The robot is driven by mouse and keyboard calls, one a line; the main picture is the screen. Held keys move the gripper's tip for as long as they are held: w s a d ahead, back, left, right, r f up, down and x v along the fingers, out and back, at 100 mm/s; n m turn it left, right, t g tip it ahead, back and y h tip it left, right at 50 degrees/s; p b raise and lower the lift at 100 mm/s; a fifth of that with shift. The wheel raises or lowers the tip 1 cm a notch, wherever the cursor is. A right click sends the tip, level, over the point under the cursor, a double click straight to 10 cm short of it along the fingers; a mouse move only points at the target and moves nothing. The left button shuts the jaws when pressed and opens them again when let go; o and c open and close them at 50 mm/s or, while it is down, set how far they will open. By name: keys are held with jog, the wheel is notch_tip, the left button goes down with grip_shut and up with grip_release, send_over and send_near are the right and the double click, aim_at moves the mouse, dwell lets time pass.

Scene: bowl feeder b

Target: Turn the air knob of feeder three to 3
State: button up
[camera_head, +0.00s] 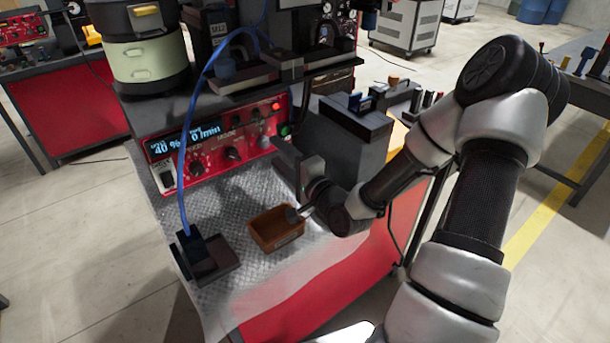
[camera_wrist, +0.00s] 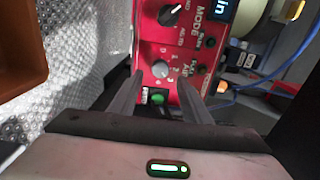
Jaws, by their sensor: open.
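The red control panel (camera_head: 215,150) has a lit display reading 40 % and 0 /min. Its air knob is the grey knob (camera_wrist: 160,68) in the wrist view, with figures printed around it; it also shows small in the head view (camera_head: 263,142). I cannot read its setting. My gripper (camera_wrist: 159,75) is open and empty, with one finger on each side of the air knob in the picture. I cannot tell whether they touch it. In the head view my gripper (camera_head: 281,148) is close in front of the panel's right end.
The black mode knob (camera_wrist: 171,15) and small dark sockets or buttons (camera_wrist: 207,42) are beside the air knob. A green button (camera_wrist: 158,98) lies between the fingers. A brown bin (camera_head: 277,228) and a black block with a blue cable (camera_head: 200,254) stand on the metal top.

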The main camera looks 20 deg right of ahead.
jog(key=p+v, duration=0.5)
jog(key=v, duration=0.8)
